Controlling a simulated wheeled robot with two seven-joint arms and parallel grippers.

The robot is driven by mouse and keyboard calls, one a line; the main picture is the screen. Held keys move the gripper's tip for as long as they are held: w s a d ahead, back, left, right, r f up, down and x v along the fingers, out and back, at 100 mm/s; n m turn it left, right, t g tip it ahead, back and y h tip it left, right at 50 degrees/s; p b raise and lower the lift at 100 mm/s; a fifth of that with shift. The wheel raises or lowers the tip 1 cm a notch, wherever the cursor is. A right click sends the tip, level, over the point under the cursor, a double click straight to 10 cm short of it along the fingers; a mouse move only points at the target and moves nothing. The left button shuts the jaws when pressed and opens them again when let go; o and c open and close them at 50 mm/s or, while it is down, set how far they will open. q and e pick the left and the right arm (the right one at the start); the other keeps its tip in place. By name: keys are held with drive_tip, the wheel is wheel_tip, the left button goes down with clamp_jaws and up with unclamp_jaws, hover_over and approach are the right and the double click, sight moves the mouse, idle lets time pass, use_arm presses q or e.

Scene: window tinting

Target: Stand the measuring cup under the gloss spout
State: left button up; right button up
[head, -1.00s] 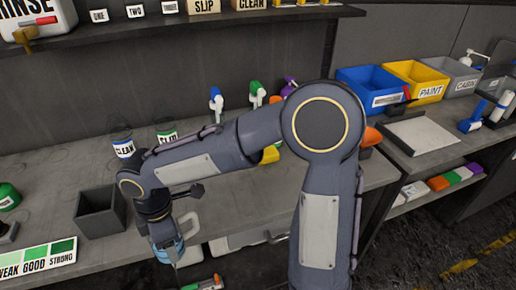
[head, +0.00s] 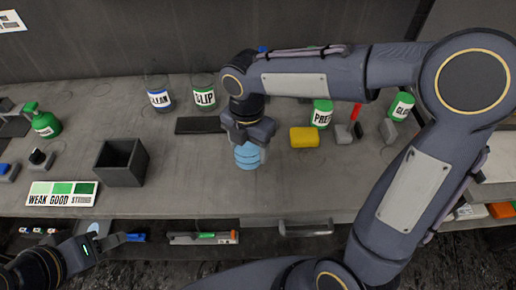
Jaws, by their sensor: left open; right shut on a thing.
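The measuring cup (head: 247,155), blue-banded with a pale handle, hangs roughly upright below my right gripper (head: 248,134), which is shut on it over the middle of the bench. I cannot tell whether its base touches the bench. A green container with a partly hidden label starting "GLO" (head: 402,107) stands to the right, behind my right arm; no spout can be made out on it. The cup is apart from it. My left gripper (head: 110,240) is open and empty at the lower left, in front of the bench edge.
A yellow sponge (head: 304,137) and a green PREP bottle (head: 321,113) stand right of the cup. A dark mat (head: 200,125), CLEAN jar (head: 160,98) and SLIP jar (head: 204,97) are behind left. An open dark box (head: 121,163) stands left. The bench front (head: 200,190) is clear.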

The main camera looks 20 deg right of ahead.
drive_tip(key=w+d+f, duration=0.1)
drive_tip(key=w+f, duration=0.1)
drive_tip(key=f, duration=0.1)
drive_tip(key=w+d+f, duration=0.1)
drive_tip(key=f, duration=0.1)
drive_tip(key=shift+w+d+f, duration=0.1)
drive_tip(key=shift+w+d, duration=0.1)
drive_tip(key=shift+d, duration=0.15)
drive_tip(key=shift+w+d+f, duration=0.1)
drive_tip(key=shift+f, duration=0.85)
drive_tip(key=shift+w+d+f, duration=0.1)
drive_tip(key=shift+f, duration=0.85)
drive_tip(key=shift+f, duration=0.15)
drive_tip(key=o, duration=1.1)
